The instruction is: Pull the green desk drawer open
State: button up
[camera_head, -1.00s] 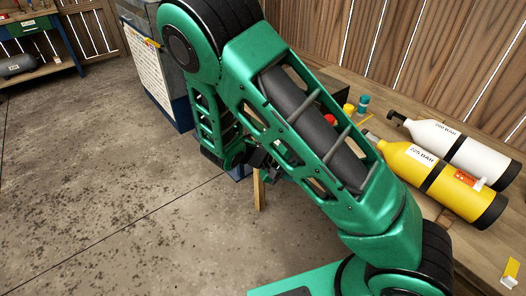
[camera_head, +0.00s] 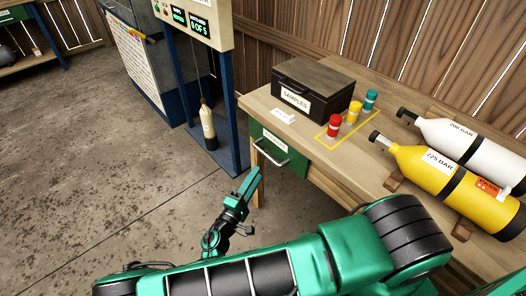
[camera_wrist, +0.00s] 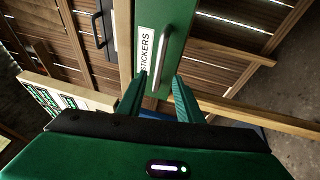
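The green desk drawer (camera_head: 298,160) is in the wooden desk's front, below the top's left edge. It looks shut. Its metal bar handle (camera_head: 268,152) is on the front. In the wrist view the drawer front (camera_wrist: 178,22) fills the upper middle, with a white "STICKERS" label (camera_wrist: 145,50) beside the handle (camera_wrist: 155,60). My gripper (camera_head: 250,182) is in front of and a little below the handle in the head view. In the wrist view my gripper (camera_wrist: 160,80) is open and empty, its two fingers apart, with the handle's near end appearing between the tips. Contact is not visible.
The desk top (camera_head: 345,185) holds a dark samples box (camera_head: 310,92), red (camera_head: 333,126), yellow (camera_head: 354,112) and teal (camera_head: 370,100) capped jars, and yellow (camera_head: 430,172) and white (camera_head: 470,145) cylinders. A blue-framed machine (camera_head: 232,150) stands left of the desk. Floor to the left is clear.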

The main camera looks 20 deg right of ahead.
aim_at(265, 153)
jog(key=shift+n+t+y, duration=0.3)
jog(key=shift+t, duration=0.1)
jog(key=x, duration=1)
jog(key=shift+w, duration=0.45)
grip_shut()
